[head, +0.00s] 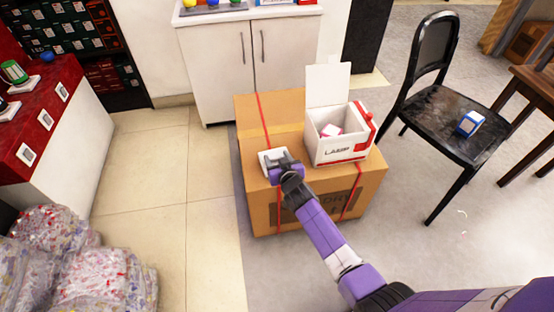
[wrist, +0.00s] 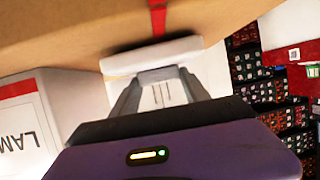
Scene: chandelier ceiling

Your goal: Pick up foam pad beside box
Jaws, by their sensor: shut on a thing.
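The white foam pad (head: 266,155) is at the left part of the top of a large cardboard box (head: 310,207), left of a white lamp box. My gripper (head: 283,165) is at the pad from the near side, with my purple arm reaching in from the lower right. In the wrist view the pad (wrist: 150,54) lies across the fingertips, and my gripper (wrist: 160,75) is shut on it. The cardboard (wrist: 85,25) shows close beyond the pad. I cannot tell whether the pad touches the cardboard.
The open white lamp box (head: 340,133) holds a pinkish item (head: 331,130). A black chair (head: 440,125) with a small blue-and-white box (head: 470,123) stands at right. A white cabinet (head: 225,70) stands behind. Plastic-wrapped bundles (head: 100,280) lie lower left; tiled floor (head: 180,220) is clear.

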